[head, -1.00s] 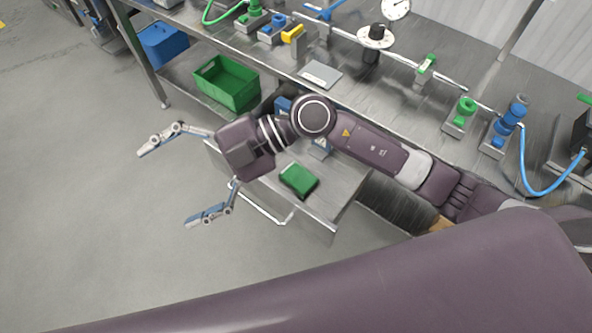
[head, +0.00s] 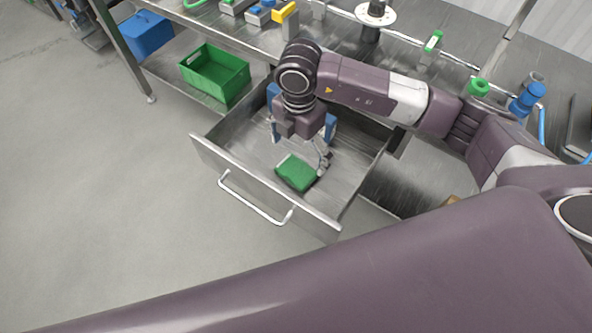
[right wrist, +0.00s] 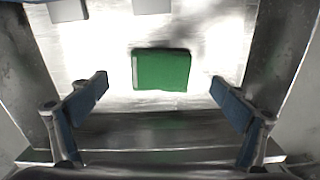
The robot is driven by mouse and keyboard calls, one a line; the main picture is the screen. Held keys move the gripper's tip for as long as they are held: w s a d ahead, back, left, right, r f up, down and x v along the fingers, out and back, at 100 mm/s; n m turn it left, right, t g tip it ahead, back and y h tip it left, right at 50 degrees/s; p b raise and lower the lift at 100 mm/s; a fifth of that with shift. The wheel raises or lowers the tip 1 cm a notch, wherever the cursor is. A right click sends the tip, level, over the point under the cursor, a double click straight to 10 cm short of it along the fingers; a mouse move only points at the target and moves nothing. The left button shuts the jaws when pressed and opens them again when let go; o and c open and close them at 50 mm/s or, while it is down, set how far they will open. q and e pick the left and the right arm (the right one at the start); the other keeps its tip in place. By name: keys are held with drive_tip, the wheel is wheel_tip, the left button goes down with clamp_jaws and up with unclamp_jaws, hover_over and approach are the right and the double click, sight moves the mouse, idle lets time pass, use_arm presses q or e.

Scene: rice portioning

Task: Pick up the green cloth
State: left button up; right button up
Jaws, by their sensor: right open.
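The green cloth (head: 296,173), a small folded block, lies on the floor of the open metal drawer (head: 225,160), near its front. My right gripper (head: 300,150) points down into the drawer area, just behind and above the cloth. In the right wrist view its fingers (right wrist: 160,87) are wide apart and empty. The cloth (right wrist: 162,69) shows there centred between the fingertips in the picture, a little beyond them, with a pale strip on its left edge. I cannot tell the exact height of the fingers above it. My left gripper is not in view.
The drawer walls stand close on both sides of the gripper, and its front has a bar handle (head: 250,203). Pale grey blocks (right wrist: 67,10) lie at the top left in the wrist view. A green crate (head: 215,75) sits on the lower shelf. The workbench is above and behind.

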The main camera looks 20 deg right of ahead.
sight(298, 167)
wheel_tip(298, 167, down, 5)
drive_tip(key=shift+s+f+p, duration=0.1)
drive_tip(key=shift+f+p, duration=0.1)
drive_tip(key=shift+p, duration=0.25)
drive_tip(key=shift+c, duration=0.2)
drive_tip(key=c, duration=1.2)
drive_tip(key=shift+r, duration=0.2)
wheel_tip(298, 167, up, 20)
drive_tip(key=b, duration=0.1)
drive_tip(key=shift+f, duration=0.15)
